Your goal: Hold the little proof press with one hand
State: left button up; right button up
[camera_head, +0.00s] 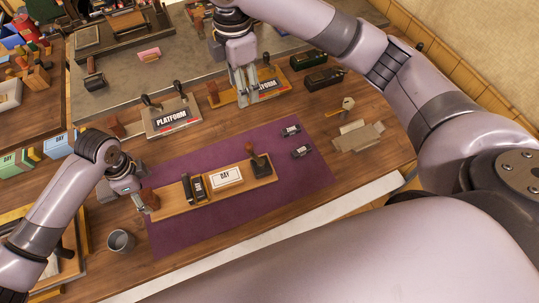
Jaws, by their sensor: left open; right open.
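The little proof press looks to be the long wooden board (178,209) lying at a slant on the purple mat (292,177). It carries a white DAY card (226,177), dark blocks (193,188) left of the card, and a dark lever with a round knob (258,160) at its right end. A brown grip (151,199) is at its left end. My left gripper (138,199) is open beside that left end; I cannot tell whether it touches. My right gripper (246,100) is open, pointing down over a second wooden board (222,99) with a PLATFORM card, partly hiding it.
A PLATFORM plate (172,117) with two dark knobs stands behind the mat. A grey cup (120,241) is near the front left. Two small dark pieces (301,152) lie on the mat's right. Dark green boxes (323,78) and pale slips (359,137) lie at right.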

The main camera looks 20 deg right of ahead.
pick_arm(q)
notch_tip(320, 180, up, 12)
dwell(0.7)
